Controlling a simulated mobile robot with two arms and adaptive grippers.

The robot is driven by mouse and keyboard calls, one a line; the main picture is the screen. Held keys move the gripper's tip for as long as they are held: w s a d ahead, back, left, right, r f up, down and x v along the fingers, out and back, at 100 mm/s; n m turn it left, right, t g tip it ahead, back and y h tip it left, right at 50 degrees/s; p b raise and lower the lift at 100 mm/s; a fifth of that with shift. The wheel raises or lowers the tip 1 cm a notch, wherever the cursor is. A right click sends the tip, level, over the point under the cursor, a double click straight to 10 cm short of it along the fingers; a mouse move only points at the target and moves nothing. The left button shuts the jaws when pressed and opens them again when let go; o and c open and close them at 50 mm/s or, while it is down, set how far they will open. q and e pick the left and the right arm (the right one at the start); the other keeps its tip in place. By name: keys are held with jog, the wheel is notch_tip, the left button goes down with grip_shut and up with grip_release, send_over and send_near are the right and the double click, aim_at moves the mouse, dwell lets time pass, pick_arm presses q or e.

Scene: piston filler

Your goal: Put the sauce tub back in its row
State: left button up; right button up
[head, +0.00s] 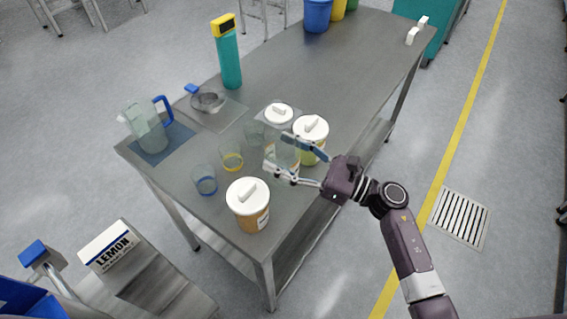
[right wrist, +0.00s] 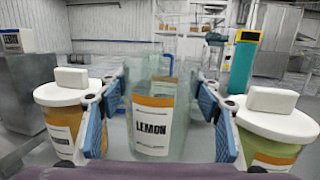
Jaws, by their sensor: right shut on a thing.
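My right gripper (head: 277,157) is shut on a clear, open-looking tub (head: 285,152) above or on the steel table; I cannot tell if its base touches. In the right wrist view, this tub (right wrist: 155,125) stands between the fingers, upright, with an orange band and a LEMON label. It looks largely see-through. A white-lidded tub with orange contents (head: 248,205) stands at the near side. A white-lidded tub with yellow-green contents (head: 312,130) stands at the far side. The held tub is between these two. A loose white lid (head: 278,113) lies on a grey mat. My left gripper is out of view.
Glasses with a blue ring (head: 205,182) and a yellow ring (head: 231,157) stand left of the gripper. A jug (head: 148,130), a pan (head: 208,101) and a teal bottle (head: 229,58) stand farther left. The table's far middle (head: 310,70) is clear.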

jog(key=shift+f, duration=2.15)
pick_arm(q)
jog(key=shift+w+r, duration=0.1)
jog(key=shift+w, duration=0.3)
pick_arm(e)
jog(key=shift+f, duration=0.15)
jog(key=o, duration=1.7)
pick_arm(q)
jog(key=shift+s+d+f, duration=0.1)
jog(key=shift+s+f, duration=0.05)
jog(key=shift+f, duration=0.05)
